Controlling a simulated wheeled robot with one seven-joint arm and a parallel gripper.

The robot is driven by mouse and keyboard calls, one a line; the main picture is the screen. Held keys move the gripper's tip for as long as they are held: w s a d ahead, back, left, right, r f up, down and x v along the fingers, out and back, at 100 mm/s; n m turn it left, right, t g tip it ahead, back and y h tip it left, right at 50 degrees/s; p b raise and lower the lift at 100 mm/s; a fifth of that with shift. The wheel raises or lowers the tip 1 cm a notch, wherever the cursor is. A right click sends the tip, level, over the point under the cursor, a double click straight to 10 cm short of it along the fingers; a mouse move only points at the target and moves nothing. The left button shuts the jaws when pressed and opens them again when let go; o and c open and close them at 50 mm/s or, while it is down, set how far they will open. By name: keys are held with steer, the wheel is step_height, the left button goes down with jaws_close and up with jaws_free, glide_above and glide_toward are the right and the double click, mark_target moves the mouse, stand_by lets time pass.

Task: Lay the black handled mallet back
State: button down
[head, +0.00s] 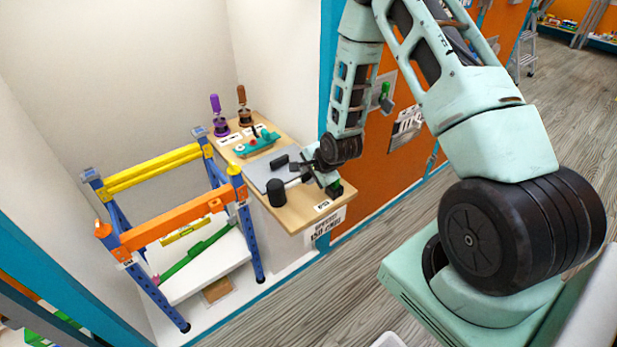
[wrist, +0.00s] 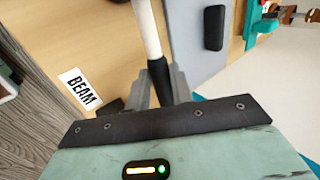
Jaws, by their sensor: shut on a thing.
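The black handled mallet (wrist: 150,32) has a pale shaft with a black grip. In the wrist view my gripper (wrist: 160,92) is shut on the black grip, and the shaft runs up out of the picture. In the head view my gripper (head: 309,172) is over the right part of the wooden bench top (head: 296,217). A black cylinder (head: 276,192), which looks like the mallet's head, shows to its left near the bench's front edge. I cannot tell whether the mallet touches the bench.
A black block (head: 279,162) lies on a grey pad (head: 262,171); the block also shows in the wrist view (wrist: 214,27). A teal tool (head: 257,144) and purple and brown handled tools (head: 217,115) stand farther back. A blue, yellow and orange frame (head: 172,226) is left.

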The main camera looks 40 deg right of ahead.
steer(key=shift+f, duration=0.25)
steer(key=c, duration=1.2)
jaws_free()
steer(key=shift+c, duration=0.2)
